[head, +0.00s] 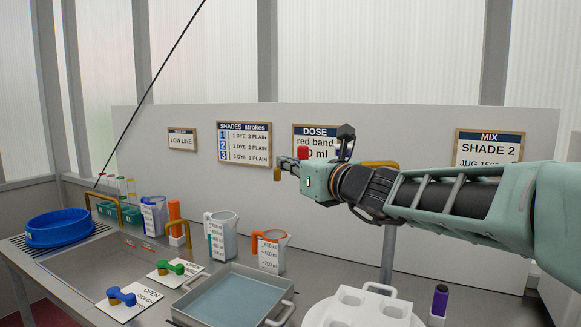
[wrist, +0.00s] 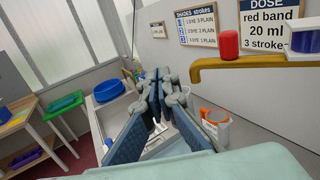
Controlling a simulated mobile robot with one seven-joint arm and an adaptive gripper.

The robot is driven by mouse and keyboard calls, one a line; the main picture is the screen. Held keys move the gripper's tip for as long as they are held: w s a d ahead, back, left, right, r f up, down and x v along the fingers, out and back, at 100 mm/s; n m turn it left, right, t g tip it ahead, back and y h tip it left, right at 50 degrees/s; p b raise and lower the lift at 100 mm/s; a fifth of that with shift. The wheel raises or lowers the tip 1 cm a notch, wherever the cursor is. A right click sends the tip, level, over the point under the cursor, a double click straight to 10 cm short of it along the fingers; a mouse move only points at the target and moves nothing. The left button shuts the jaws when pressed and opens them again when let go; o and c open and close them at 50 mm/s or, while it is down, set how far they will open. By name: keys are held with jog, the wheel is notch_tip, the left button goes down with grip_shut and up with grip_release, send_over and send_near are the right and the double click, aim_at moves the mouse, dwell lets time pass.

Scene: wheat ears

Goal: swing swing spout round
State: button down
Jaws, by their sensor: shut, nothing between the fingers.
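A mustard-yellow swing spout (wrist: 245,62) crosses the right of the wrist view, with a down-turned end at its left and a red knob (wrist: 228,44) on top. In the head view my arm hides its middle; its down-turned end (head: 277,174), the red knob (head: 303,152) and a bend (head: 380,164) show around my gripper (head: 288,163). In the wrist view my gripper (wrist: 155,82) is shut and empty, its fingers to the left of the spout's end. I cannot tell whether they touch it.
Below stand two measuring jugs (head: 222,235) (head: 271,250), a grey tray (head: 230,298) and a white holder (head: 362,308). A blue basin (head: 58,228) is at the left. Signs hang on the back panel (head: 400,140).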

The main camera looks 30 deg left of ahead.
jog(key=w+d+m+p, duration=0.3)
jog(key=d+m+p, duration=0.5)
jog(key=m, duration=1)
send_near(300, 151)
jog(key=s+a, duration=0.2)
jog(key=a, duration=0.2)
jog(key=w, duration=0.1)
jog(key=w+a+p, duration=0.1)
jog(key=w, duration=0.1)
jog(key=shift+a, duration=0.2)
jog(key=shift+w+a+p, duration=0.25)
jog(key=shift+w+p, duration=0.05)
jog(key=shift+w, duration=0.4)
jog(key=shift+w+a+f+m+t, duration=0.1)
jog(key=shift+w+a+m+t, duration=0.2)
jog(key=shift+w+a+t, duration=0.15)
